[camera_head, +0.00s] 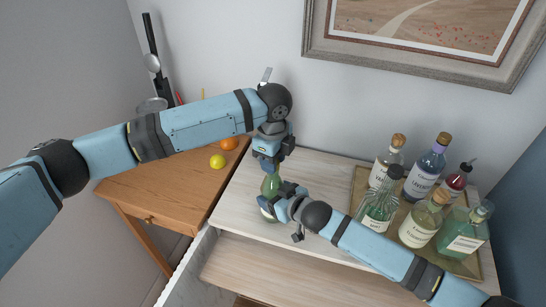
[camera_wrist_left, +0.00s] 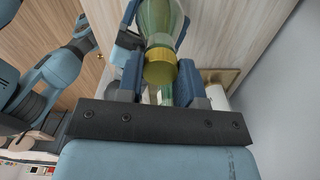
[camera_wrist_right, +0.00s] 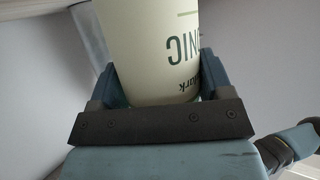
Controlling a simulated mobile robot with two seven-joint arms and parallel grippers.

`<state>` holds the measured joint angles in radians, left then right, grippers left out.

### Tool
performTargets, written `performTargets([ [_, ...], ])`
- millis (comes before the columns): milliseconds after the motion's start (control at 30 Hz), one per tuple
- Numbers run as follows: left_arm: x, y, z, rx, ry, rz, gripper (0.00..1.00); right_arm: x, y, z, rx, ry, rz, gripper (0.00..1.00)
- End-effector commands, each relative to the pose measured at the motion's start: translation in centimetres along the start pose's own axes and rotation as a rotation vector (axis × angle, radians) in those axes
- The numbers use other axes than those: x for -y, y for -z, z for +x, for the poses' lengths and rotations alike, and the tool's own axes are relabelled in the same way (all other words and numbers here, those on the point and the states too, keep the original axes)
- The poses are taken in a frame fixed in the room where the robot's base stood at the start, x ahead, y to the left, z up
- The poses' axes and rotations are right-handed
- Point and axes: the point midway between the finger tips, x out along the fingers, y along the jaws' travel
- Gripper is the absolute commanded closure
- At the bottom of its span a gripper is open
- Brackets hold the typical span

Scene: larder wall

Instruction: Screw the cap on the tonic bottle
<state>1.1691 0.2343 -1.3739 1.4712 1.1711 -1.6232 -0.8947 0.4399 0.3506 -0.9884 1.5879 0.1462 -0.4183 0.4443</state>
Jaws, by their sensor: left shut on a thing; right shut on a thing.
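The green tonic bottle (camera_head: 270,186) stands upright near the front edge of the pale counter. My left gripper (camera_head: 269,164) is above it, pointing down, shut on the yellow cap (camera_wrist_left: 161,68). In the left wrist view the cap lines up with the bottle's top (camera_wrist_left: 160,22) and seems to meet it; I cannot tell whether it is threaded on. My right gripper (camera_head: 277,206) is shut around the bottle's body from the side. In the right wrist view the bottle's cream label (camera_wrist_right: 155,45) fills the space between the fingers (camera_wrist_right: 160,85). The cap is hidden in the head view.
A tray (camera_head: 358,192) with several capped or stoppered bottles (camera_head: 425,170) stands at the right. A wooden side table (camera_head: 150,190) at the left bears a lemon (camera_head: 217,161) and an orange (camera_head: 229,143). The counter behind the bottle is clear.

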Motion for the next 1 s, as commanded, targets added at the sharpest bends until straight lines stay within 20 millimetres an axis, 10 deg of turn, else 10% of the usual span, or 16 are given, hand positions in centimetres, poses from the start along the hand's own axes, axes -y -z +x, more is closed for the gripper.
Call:
performTargets([
  [33, 0.0, 0.01, 0.13, 0.0, 0.0, 0.0, 0.88, 0.01, -0.06, 0.0, 0.001, 0.0, 0.0, 0.7],
  [67, 0.0, 0.01, 0.11, 0.0, 0.0, 0.0, 0.88, 0.01, -0.05, 0.0, 0.001, 0.0, 0.0, 0.93],
  [267, -0.01, 0.0, 0.1, 0.0, 0.0, 0.149, 0.88, 0.01, -0.06, 0.0, 0.001, 0.0, 0.0, 0.93],
  [1000, -0.03, -0.07, 0.15, 0.0, 0.001, 1.795, 0.88, 0.01, -0.07, 0.0, 0.001, 0.0, 0.0, 0.93],
])
